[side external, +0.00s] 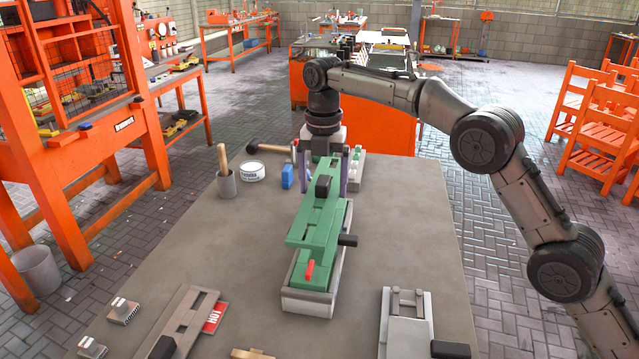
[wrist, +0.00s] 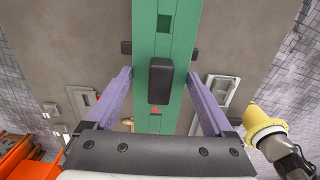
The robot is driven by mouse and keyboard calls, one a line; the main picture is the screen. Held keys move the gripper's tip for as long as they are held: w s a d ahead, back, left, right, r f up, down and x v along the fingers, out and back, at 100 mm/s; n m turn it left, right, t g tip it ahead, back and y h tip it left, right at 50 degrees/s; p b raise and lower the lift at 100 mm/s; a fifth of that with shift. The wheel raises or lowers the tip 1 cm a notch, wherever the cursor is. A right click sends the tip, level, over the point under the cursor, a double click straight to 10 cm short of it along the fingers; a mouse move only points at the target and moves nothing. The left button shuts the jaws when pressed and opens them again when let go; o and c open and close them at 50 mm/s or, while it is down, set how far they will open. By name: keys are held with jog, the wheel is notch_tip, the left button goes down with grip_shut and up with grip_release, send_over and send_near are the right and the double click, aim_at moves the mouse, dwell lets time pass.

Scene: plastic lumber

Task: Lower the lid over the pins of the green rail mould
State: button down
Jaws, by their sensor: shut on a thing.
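The lid is a long green plate (side external: 318,222) with slots and a black knob (side external: 322,187). My gripper (side external: 328,186) is shut across the lid's width near its far end, one purple finger on each side. The green rail mould (side external: 316,284) lies under it in a grey tray, with a red piece at its near end. The lid looks above the mould and shifted left of it, with its near corner overhanging; the exact gap cannot be told. In the wrist view the lid (wrist: 178,45) runs between the fingers (wrist: 158,74). The pins are hidden.
A grey cup with a wooden handle (side external: 227,183), a white tin (side external: 252,171), a black-headed mallet (side external: 270,149) and a blue block (side external: 287,177) stand at the back left. A grey mould (side external: 190,325) with a red HOT sign and a pale fixture (side external: 408,325) lie in front.

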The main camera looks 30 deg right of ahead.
aim_at(323, 197)
jog(key=shift+f, duration=3.3)
jog(key=shift+f, duration=1.9)
jog(key=shift+c, duration=0.2)
grip_release()
jog(key=shift+o, duration=0.2)
jog(key=shift+f, duration=0.15)
jog(key=shift+r, duration=3.65)
